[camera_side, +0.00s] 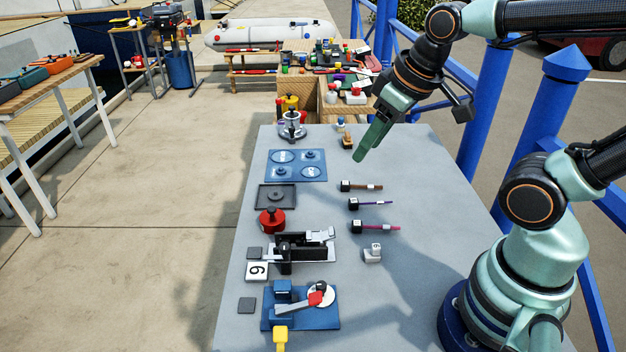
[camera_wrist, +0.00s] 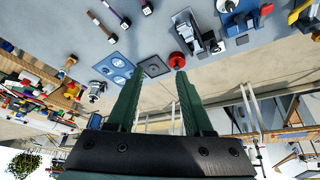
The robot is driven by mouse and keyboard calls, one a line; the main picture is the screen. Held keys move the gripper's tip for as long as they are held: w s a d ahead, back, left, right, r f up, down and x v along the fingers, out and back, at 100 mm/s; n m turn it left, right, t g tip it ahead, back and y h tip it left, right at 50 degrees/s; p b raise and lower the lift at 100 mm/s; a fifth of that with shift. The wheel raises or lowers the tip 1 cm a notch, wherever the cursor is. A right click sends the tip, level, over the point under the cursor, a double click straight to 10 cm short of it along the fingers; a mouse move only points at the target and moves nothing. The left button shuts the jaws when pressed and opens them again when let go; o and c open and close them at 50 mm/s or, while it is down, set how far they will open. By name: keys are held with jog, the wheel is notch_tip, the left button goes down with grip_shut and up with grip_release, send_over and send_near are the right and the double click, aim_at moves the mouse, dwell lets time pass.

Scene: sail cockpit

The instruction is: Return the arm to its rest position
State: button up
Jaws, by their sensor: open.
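My gripper (camera_side: 368,140) hangs in the air over the far right part of the grey table (camera_side: 420,255), its green fingers pointing down and to the left. In the wrist view my gripper (camera_wrist: 158,88) shows two green fingers spread apart with nothing between them. The fingers are clear of the things on the table. My arm reaches in from the right side, with its base at the table's lower right.
A blue plate with discs (camera_side: 297,165), a dark square tray (camera_side: 276,197), a red round knob (camera_side: 271,220), a black fixture (camera_side: 304,246) and several dark-headed tools (camera_side: 360,186) lie on the table. Blue posts (camera_side: 545,110) stand at the right. The table's right-middle is bare.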

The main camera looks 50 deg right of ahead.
jog(key=shift+w+r+m+t, duration=0.1)
jog(key=shift+r+m+t, duration=0.2)
jog(key=shift+r+m, duration=0.4)
